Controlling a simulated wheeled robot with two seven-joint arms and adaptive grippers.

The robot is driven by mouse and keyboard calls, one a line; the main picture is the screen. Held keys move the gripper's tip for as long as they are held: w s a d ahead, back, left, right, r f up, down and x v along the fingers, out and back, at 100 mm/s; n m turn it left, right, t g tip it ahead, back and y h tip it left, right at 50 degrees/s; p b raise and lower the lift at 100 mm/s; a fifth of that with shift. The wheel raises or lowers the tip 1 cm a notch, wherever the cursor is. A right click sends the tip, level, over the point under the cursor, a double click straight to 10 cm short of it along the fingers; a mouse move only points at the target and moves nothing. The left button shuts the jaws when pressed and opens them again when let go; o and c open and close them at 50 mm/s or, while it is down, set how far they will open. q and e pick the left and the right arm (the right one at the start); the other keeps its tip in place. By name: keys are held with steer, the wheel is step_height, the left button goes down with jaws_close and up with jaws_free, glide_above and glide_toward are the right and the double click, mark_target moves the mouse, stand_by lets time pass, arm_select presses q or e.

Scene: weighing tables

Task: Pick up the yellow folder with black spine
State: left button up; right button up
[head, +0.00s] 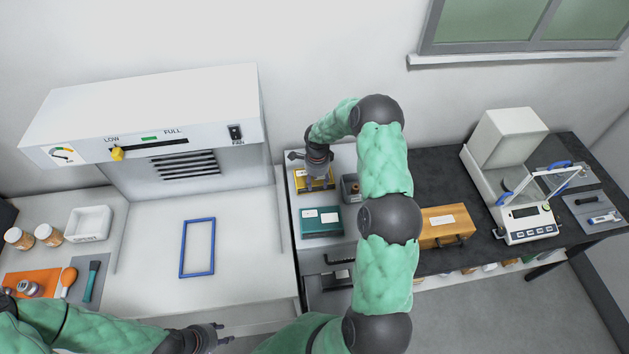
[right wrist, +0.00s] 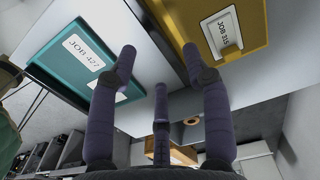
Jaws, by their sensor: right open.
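A yellow folder (head: 302,184) lies on the white cabinet top, partly covered by my right gripper in the head view. In the right wrist view the yellow folder (right wrist: 188,22) is at the upper right, with a white label reading JOB 315. I cannot make out a black spine. My right gripper (head: 319,180) hangs over the folder; its fingers (right wrist: 165,72) are spread with nothing between them. My left gripper (head: 222,334) is low at the front left, away from the folder; its opening is unclear.
A teal folder (head: 318,222) lies just in front of the yellow one, labelled JOB 427 in the right wrist view. A small grey container (head: 350,188) stands to the right. An orange-yellow box (head: 437,235) and a balance (head: 528,222) stand on the black bench.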

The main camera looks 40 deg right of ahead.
mark_target(317, 188)
steer(key=shift+f+p, duration=0.4)
steer(key=shift+f, duration=1.55)
jaws_close()
steer(key=shift+w, duration=0.1)
steer(key=shift+r, duration=0.15)
